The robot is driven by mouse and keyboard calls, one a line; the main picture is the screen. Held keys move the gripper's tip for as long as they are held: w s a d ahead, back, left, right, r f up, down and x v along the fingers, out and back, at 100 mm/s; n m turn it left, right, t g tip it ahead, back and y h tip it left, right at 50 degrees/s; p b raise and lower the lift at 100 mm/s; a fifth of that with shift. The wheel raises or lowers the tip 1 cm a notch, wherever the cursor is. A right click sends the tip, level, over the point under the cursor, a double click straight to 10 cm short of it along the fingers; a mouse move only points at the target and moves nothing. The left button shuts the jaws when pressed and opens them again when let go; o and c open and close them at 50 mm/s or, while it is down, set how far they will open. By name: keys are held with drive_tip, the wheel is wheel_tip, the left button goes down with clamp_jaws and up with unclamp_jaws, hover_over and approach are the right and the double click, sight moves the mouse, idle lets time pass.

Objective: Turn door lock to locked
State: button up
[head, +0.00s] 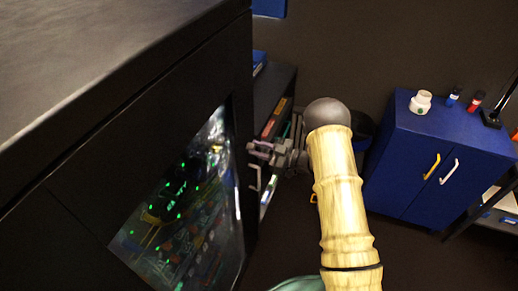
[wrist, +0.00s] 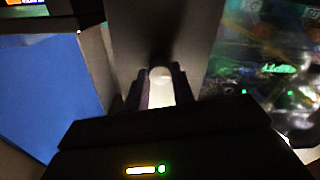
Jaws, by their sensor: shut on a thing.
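The door (head: 240,130) is part of a tall black cabinet at left in the head view, with a dark glass window. The door lock is a pale, round-ended knob (wrist: 160,88) on the black door face in the wrist view. My gripper (head: 259,152) reaches the door's right edge in the head view. In the wrist view its dark fingers (wrist: 159,90) stand on both sides of the knob and are shut on it. The lower part of the knob is hidden by the gripper body. Whether the lock is turned to locked cannot be told.
A pale handle (head: 255,178) sticks out of the door edge just below my gripper. The glass window (head: 185,205) shows green lights inside. A dark shelf (head: 272,115) stands behind the door edge. A blue cabinet (head: 405,155) with small items on top stands at right.

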drive_tip(key=shift+f+n+b, duration=0.1)
drive_tip(key=shift+n+b, duration=0.2)
drive_tip(key=shift+b, duration=0.35)
drive_tip(key=n+b, duration=0.3)
drive_tip(key=b, duration=0.2)
drive_tip(key=shift+f, duration=0.2)
drive_tip(key=n+b, duration=0.5)
drive_tip(key=b, duration=0.5)
drive_tip(key=shift+f, duration=0.1)
drive_tip(key=n+b, duration=0.6)
drive_tip(key=b, duration=0.5)
drive_tip(key=shift+b, duration=0.3)
drive_tip(key=n+b, duration=0.2)
drive_tip(key=b, duration=0.1)
drive_tip(key=shift+b, duration=0.3)
drive_tip(key=shift+r+n+b, duration=0.2)
drive_tip(key=shift+n+b, duration=0.4)
drive_tip(key=shift+b, duration=0.3)
drive_tip(key=shift+r, duration=0.15)
